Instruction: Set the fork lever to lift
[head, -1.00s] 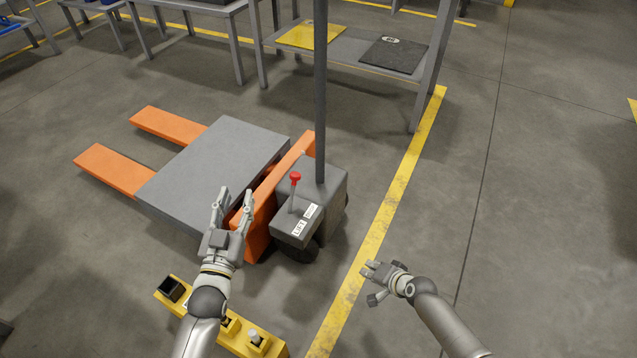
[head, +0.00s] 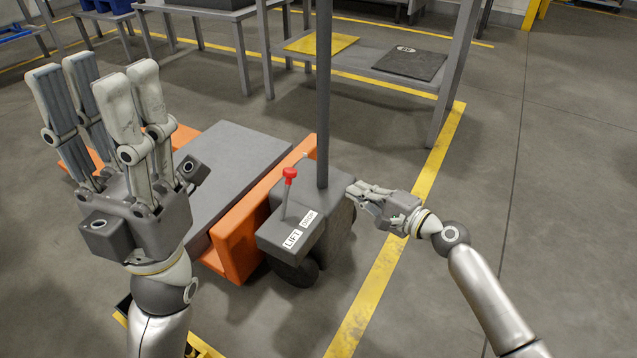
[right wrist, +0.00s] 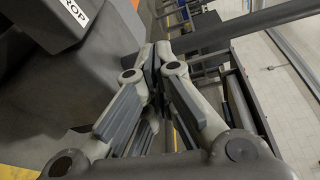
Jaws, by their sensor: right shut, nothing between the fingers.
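The fork lever (head: 290,174) has a red knob on a thin shaft and stands nearly upright on the grey housing (head: 272,235) of an orange pallet truck. White labels beside its base read LIFT (head: 292,239) and, in the right wrist view, DROP (right wrist: 74,17). My right gripper (head: 353,190) is shut and empty, beside the right side of the housing, apart from the lever. Its closed fingers (right wrist: 156,52) fill the middle of the right wrist view, where the lever is not visible. My left gripper (head: 96,77) is raised close to the camera, open and empty, left of the lever.
A dark upright post (head: 323,90) rises from the truck just behind the lever. A grey load plate (head: 235,160) lies over the orange forks. A table (head: 375,68) with yellow and black mats stands behind. The floor to the right is clear.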

